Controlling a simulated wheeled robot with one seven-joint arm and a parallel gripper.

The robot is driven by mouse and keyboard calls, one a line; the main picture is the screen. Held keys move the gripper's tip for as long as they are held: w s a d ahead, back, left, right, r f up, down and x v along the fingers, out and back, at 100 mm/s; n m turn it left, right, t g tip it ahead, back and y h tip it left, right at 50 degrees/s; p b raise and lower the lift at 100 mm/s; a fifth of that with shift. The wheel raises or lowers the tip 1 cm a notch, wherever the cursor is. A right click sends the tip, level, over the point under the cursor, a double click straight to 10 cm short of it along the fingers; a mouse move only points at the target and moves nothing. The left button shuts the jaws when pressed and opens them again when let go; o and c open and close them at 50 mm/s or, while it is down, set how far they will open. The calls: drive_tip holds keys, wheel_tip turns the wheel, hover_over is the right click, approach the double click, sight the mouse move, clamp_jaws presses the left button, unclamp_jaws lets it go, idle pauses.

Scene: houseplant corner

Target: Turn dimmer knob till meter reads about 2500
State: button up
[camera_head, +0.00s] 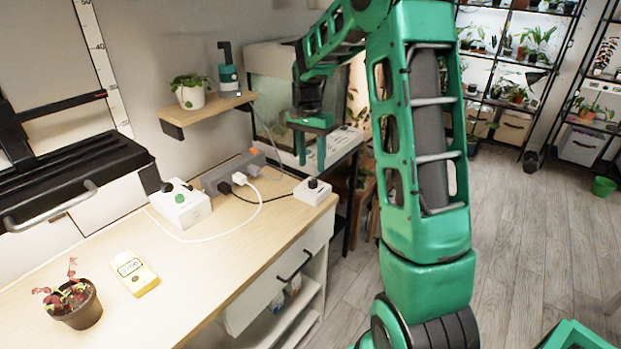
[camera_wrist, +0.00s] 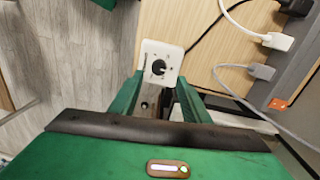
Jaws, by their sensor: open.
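The dimmer is a small white box with a black knob (camera_wrist: 159,67) on top. It sits at the right end of the wooden counter, and its box (camera_head: 312,192) shows in the head view. The yellow meter (camera_head: 134,272) lies on the counter near the plant pot; its display is too small to read. My gripper (camera_head: 310,143) is above and behind the dimmer in the head view, pointing down. In the wrist view my gripper (camera_wrist: 160,80) has its fingers apart on either side of the dimmer's lower part, with nothing held. I cannot tell the height gap to the knob.
A white box with green and black knobs (camera_head: 181,203) and a grey power strip (camera_head: 230,172) with plugs and cables stand left of the dimmer. A potted plant (camera_head: 75,303) is at the counter's near left. A glass tank (camera_head: 270,85) stands behind.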

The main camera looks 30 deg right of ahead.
sight(312, 181)
drive_tip(key=shift+s+f, duration=0.2)
drive_tip(key=shift+f, duration=2.85)
drive_tip(key=c, duration=1)
